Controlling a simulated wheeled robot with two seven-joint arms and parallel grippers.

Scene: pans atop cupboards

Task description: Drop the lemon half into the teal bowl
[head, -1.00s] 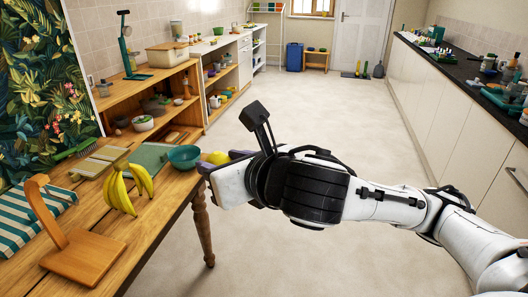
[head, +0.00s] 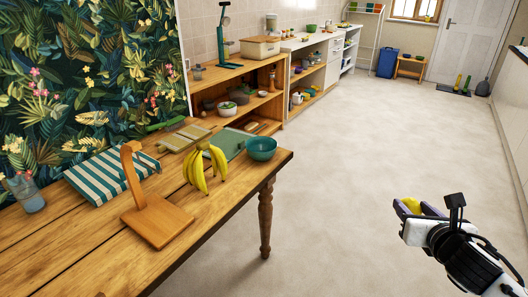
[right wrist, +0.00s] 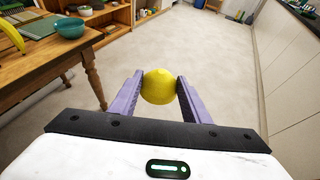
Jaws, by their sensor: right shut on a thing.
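The teal bowl (head: 262,149) stands on the wooden table near its right end, just right of the green board. It also shows at the upper left of the right wrist view (right wrist: 70,28). My right gripper (head: 416,207) is shut on the yellow lemon half (right wrist: 159,86), held between its two purple fingers. The lemon also shows partly in the head view (head: 411,205). The gripper is out over the open floor, well to the right of the table and apart from the bowl. My left gripper is not in view.
On the wooden table (head: 75,255), bananas (head: 205,168) hang from a wooden stand (head: 155,215) left of the bowl. A green board (head: 229,143), a striped cloth (head: 108,175) and a glass (head: 28,195) are there too. Shelves (head: 270,95) stand behind. The floor between table and gripper is clear.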

